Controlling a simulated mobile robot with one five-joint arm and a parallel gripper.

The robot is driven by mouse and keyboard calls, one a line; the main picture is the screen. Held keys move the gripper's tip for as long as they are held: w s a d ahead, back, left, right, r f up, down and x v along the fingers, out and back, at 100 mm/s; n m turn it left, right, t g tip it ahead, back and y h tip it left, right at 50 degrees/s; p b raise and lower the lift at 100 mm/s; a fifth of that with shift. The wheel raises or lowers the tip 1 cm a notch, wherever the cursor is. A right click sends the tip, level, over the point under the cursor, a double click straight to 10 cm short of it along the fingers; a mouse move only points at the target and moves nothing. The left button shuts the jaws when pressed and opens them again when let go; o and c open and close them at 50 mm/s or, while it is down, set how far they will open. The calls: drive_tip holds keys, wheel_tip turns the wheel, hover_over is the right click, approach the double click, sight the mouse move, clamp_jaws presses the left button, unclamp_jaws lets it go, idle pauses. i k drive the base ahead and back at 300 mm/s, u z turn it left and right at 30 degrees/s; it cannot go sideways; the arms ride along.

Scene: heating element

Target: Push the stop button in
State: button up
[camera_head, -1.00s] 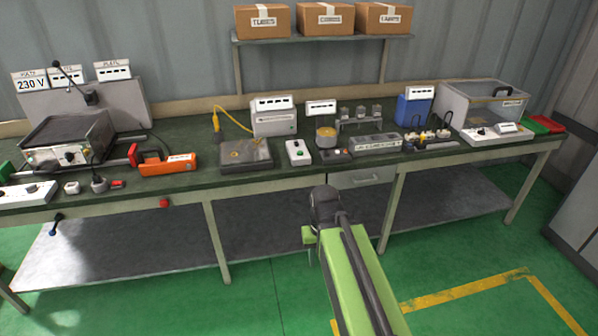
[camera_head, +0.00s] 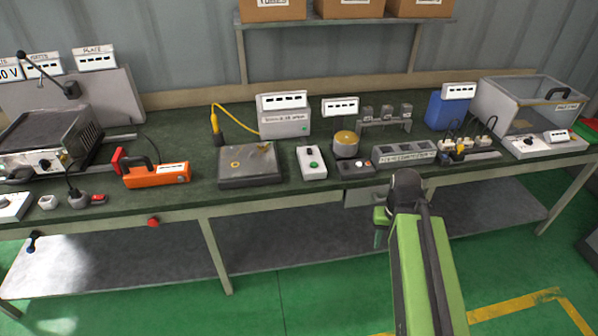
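A round red button (camera_head: 153,221) sits on the front edge of the workbench, at the left of the view, below an orange tool; it looks like the stop button. It stands out from the edge, but whether it is pushed in is too small to tell. My gripper (camera_head: 380,227) hangs at the end of my green arm, in front of the bench and right of the middle. It is well to the right of the red button and apart from it. Its fingers are mostly hidden by the arm, so their opening does not show.
The workbench (camera_head: 205,200) carries an orange tool (camera_head: 158,175), a dark plate (camera_head: 250,165), a white box with a green button (camera_head: 312,163) and a grey socket strip (camera_head: 404,153). A lower shelf (camera_head: 130,258) lies under it. The green floor in front is clear.

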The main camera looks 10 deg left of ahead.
sight(152, 222)
drive_tip(key=u, duration=0.2)
drive_tip(key=i, duration=0.7)
drive_tip(key=u, duration=1.85)
drive_tip(key=k, duration=1.2)
drive_tip(key=u, duration=0.65)
drive_tip(key=i, duration=1.4)
drive_tip(key=u, duration=0.95)
